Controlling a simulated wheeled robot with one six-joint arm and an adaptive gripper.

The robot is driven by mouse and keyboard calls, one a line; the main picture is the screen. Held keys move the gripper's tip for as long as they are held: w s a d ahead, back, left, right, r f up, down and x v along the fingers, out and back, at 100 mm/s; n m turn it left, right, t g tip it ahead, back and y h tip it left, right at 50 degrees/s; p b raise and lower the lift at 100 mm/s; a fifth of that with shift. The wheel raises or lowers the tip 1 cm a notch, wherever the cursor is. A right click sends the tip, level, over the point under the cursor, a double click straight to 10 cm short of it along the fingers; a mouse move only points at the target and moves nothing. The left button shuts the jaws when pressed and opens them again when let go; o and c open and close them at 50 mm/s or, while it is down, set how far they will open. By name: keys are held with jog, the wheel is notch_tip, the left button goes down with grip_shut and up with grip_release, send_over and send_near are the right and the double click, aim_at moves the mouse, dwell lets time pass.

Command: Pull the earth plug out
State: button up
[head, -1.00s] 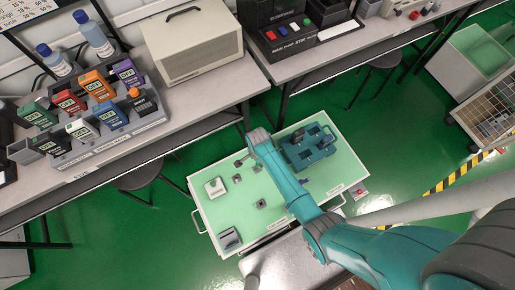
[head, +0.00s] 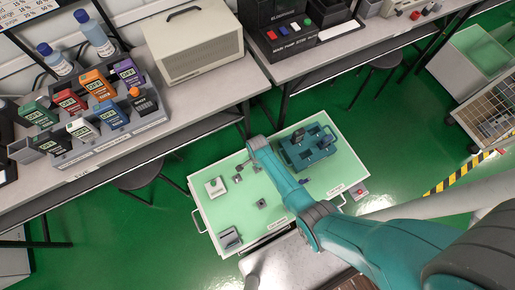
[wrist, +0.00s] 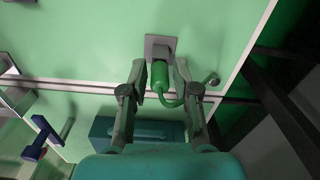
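The earth plug (wrist: 160,77) is a green cylinder in the wrist view. It stands at a small grey square socket block (wrist: 160,47), and a green lead curls from its near end to the right. My gripper (wrist: 160,72) is open, with one finger on each side of the plug and a gap visible on both sides. In the head view my arm covers the plug and the gripper.
The plug's socket is on a light green cart top (head: 290,210). A teal case (head: 309,148) and a grey-white box (head: 215,187) stand on it. A bench (head: 180,110) with coloured testers (head: 105,117) runs behind.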

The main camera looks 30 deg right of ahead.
jog(key=c, duration=0.3)
grip_shut()
jog(key=shift+r, duration=0.2)
jog(key=shift+r, duration=2.95)
jog(key=shift+r, duration=0.1)
